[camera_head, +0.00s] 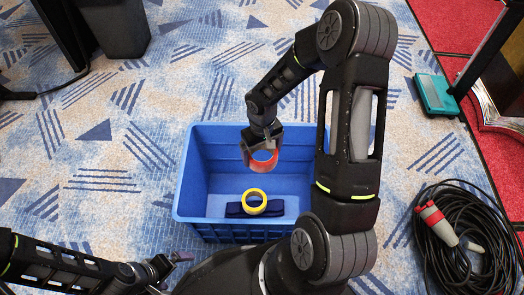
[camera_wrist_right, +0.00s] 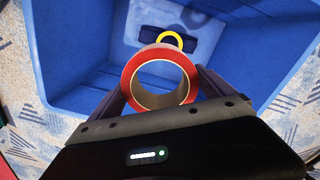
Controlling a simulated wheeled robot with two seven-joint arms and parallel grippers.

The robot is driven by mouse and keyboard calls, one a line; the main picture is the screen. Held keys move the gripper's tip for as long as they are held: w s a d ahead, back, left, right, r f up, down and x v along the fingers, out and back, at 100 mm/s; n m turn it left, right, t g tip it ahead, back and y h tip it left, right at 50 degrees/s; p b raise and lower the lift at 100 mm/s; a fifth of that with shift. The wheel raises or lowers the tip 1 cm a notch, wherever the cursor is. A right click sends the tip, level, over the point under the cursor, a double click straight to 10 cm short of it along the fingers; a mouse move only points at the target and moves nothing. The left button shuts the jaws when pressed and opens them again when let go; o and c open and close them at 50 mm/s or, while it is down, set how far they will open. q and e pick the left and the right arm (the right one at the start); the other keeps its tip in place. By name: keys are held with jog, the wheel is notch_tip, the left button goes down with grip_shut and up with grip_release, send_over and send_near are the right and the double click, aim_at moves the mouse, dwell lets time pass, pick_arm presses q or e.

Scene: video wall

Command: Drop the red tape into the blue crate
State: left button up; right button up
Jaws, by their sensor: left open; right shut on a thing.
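The red tape (camera_head: 265,161) is a roll held in my right gripper (camera_head: 262,150), which is shut on it. In the head view it hangs over the inside of the blue crate (camera_head: 185,185). In the right wrist view the red tape (camera_wrist_right: 133,68) sits between the fingers, with the blue crate (camera_wrist_right: 230,28) open beyond it. The crate stands on the carpet and holds a yellow tape roll on a dark blue item. My left gripper (camera_head: 178,261) is open and empty, low at the left, outside the crate's front.
The yellow tape (camera_head: 254,209) leans on the dark blue item (camera_head: 283,207) in the crate. A coiled black cable (camera_head: 440,255) with a red and white connector (camera_head: 436,220) lies at the right. A teal box (camera_head: 436,95) stands at upper right. Carpet left of the crate is clear.

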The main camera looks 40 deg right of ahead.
notch_tip(320, 180, down, 5)
jog(key=b, duration=0.3)
jog(key=shift+r, duration=0.1)
jog(key=o, duration=1.4)
jog(key=shift+r, duration=0.1)
notch_tip(320, 180, up, 8)
jog(key=p, duration=0.2)
jog(key=shift+f+p, duration=0.2)
jog(key=shift+p, duration=0.2)
